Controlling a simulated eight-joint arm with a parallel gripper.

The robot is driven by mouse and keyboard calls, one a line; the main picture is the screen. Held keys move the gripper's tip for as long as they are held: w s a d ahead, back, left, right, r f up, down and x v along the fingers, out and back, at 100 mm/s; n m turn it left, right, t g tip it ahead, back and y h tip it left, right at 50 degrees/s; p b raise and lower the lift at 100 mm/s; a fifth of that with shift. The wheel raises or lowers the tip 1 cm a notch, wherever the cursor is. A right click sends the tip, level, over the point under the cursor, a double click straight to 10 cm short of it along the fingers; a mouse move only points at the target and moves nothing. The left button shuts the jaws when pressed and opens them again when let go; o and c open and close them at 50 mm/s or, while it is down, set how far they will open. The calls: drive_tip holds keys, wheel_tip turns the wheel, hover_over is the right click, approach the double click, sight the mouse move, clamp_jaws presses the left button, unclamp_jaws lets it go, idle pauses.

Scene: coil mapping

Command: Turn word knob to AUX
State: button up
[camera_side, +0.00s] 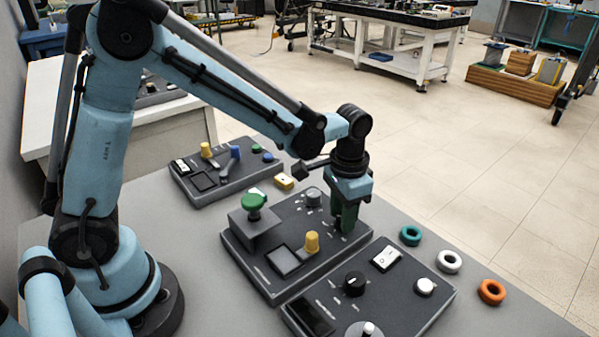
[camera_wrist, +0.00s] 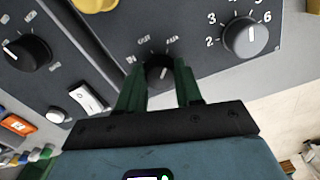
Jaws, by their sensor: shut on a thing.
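The word knob (camera_wrist: 157,67) is a small black dial on a dark grey panel (camera_side: 262,262), with white word labels in an arc on its far side. The rightmost label looks like AUX (camera_wrist: 173,39); the others are too small to read surely. My gripper (camera_wrist: 160,75) points down with its two green fingers on either side of the knob, shut on it. A short light pointer mark shows on the knob, but its exact direction is hard to tell. In the side view my gripper (camera_side: 346,222) is low at the panel's right part and hides the knob.
The same panel carries a number dial (camera_wrist: 245,37), a yellow knob (camera_side: 311,242) and a green button (camera_side: 253,201) on a raised box. A nearer panel has a black dial (camera_side: 354,283) and a white rocker switch (camera_side: 387,258). Teal, white and orange rings (camera_side: 491,292) lie at right.

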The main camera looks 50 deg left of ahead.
sight(338, 217)
drive_tip(key=o, duration=1)
drive_tip(key=shift+o, duration=0.2)
wheel_tip(338, 217, up, 12)
drive_tip(key=shift+a+r, duration=0.1)
idle(0.3)
drive_tip(key=s+a+f+n+t, duration=0.2)
drive_tip(key=s+a+n+t, duration=0.1)
drive_tip(key=s+a+t, duration=0.4)
drive_tip(key=s+a, duration=0.1)
drive_tip(key=s, duration=0.2)
drive_tip(key=shift+s, duration=0.2)
